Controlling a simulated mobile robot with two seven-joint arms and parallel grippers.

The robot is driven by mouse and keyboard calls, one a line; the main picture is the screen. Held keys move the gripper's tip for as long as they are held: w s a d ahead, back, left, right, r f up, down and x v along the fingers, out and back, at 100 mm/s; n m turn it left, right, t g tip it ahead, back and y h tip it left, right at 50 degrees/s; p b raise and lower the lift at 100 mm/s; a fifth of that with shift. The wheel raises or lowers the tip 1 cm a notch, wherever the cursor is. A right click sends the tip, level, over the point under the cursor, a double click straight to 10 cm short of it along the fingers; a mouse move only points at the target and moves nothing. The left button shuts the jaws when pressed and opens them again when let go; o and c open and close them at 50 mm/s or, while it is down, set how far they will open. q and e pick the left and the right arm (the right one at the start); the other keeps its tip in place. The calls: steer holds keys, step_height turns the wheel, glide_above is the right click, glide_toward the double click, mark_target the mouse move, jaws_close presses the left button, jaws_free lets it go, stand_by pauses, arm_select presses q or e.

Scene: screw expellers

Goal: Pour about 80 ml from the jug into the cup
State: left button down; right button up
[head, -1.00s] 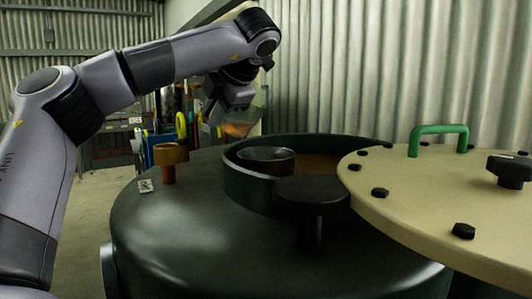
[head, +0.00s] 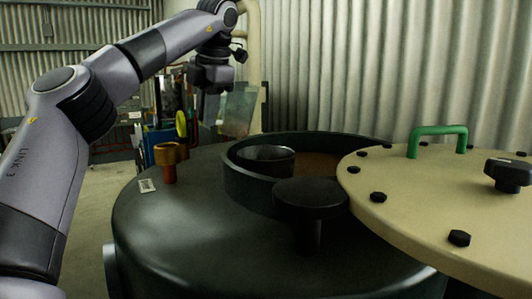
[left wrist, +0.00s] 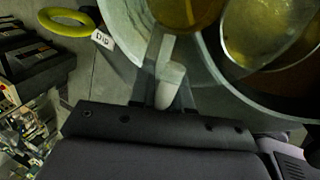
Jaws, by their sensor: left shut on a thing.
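My left gripper (head: 211,98) is shut on the handle of a clear jug (head: 238,112). In the head view the jug is held above and behind the open hatch of the dark tank, nearly upright. In the left wrist view the jug's pale handle (left wrist: 169,84) is at the jaws, and amber liquid (left wrist: 186,12) shows at the top edge. The cup (head: 268,155), dark and shiny, sits inside the hatch ring; I cannot see its contents in the head view. In the left wrist view the cup (left wrist: 262,45) has a yellowish inside; its level is unclear. My right gripper is out of view.
The raised hatch ring (head: 245,186) surrounds the cup. A round black knob (head: 311,193) stands in front, and a beige bolted lid (head: 420,205) with a green handle (head: 438,130) lies at right. A brass fitting (head: 168,160) stands at left.

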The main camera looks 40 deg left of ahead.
arm_select(q)
steer(key=shift+a+f+h, duration=0.25)
steer(key=shift+a+h, duration=0.1)
steer(key=shift+h, duration=0.35)
steer(key=shift+a+f+h, duration=0.2)
steer(key=shift+a+h, duration=0.1)
steer(key=shift+h, duration=0.4)
